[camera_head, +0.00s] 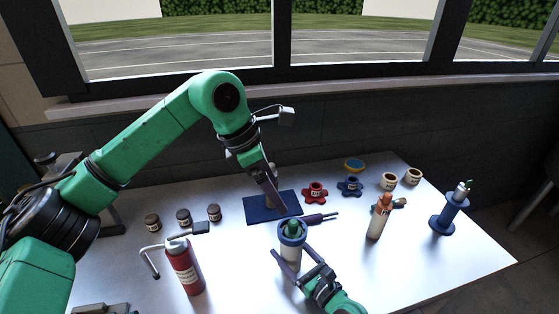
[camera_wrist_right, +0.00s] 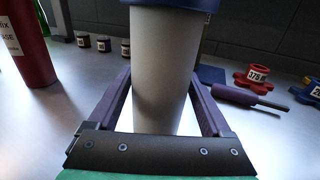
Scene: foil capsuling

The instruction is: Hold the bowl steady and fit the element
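A pale grey cylinder with a blue rim (camera_head: 291,255), apparently the bowl, stands upright at the front middle of the table; its wall fills the middle of the right wrist view (camera_wrist_right: 160,70). A green piece (camera_head: 292,228) shows inside its rim. My right gripper (camera_head: 291,254) has one finger on each side of the cylinder, apparently touching it at the tips. My left gripper (camera_head: 276,198) points down over the blue mat (camera_head: 258,212), beside a small tan piece (camera_head: 270,201) that it partly hides. Its finger gap is unclear. I cannot tell which piece is the element.
A red bottle (camera_head: 185,268) with a bent tube stands left of the cylinder. Several dark jars (camera_head: 183,216), red (camera_head: 315,192) and blue (camera_head: 349,187) star knobs, a purple-handled tool (camera_head: 316,218), an orange-topped bottle (camera_head: 379,216) and a blue spool stand (camera_head: 447,215) surround it. The right front is clear.

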